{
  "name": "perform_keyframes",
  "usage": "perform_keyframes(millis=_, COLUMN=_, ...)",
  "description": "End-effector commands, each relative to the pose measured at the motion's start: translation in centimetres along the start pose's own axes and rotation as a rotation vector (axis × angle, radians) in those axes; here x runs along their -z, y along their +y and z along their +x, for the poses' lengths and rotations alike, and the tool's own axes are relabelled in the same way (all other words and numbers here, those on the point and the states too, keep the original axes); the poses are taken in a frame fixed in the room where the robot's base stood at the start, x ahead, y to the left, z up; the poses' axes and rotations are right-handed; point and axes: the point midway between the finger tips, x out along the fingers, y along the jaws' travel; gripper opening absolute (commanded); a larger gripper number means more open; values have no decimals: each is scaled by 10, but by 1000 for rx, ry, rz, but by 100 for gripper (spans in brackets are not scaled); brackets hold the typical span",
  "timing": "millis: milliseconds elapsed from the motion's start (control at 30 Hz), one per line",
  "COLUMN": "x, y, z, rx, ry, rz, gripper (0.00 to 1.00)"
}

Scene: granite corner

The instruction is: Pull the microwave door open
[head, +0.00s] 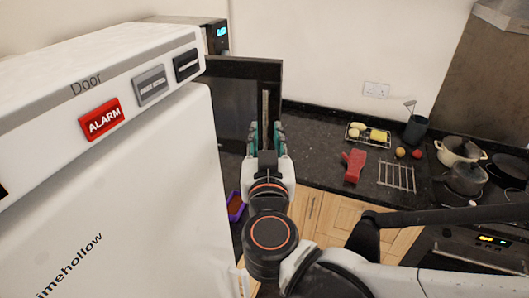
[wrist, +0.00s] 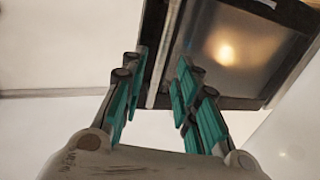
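The microwave (head: 217,38) is mostly hidden behind a tall white fridge-like cabinet in the head view; its lit display shows. Its dark door panel (head: 232,88) reaches right, past the visible body, and looks swung outward; the angle is hard to judge. A pale vertical handle (head: 265,105) runs along the door near its right edge. My gripper (head: 265,140) is at the handle's lower part. In the wrist view, my gripper (wrist: 160,75) has its teal fingers apart on either side of the handle (wrist: 166,50), with gaps visible. The glossy door (wrist: 225,45) is beyond.
The white cabinet (head: 120,190) fills the left side. On the dark counter are a red mitt (head: 353,166), a wire rack (head: 397,176), a small tray with yellow items (head: 352,139), a dark cup (head: 415,131) and pots (head: 464,178). A purple tray (head: 235,206) sits below the gripper.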

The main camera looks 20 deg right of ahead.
Motion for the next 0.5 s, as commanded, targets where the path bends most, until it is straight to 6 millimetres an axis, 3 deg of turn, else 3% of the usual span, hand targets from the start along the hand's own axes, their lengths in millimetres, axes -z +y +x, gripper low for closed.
perform_keyframes(millis=233, x=0, y=-1, z=-31, rx=5, ry=0, rz=0, gripper=29)
perform_keyframes(millis=500, x=0, y=-1, z=-52, rx=2, ry=0, rz=0, gripper=29)
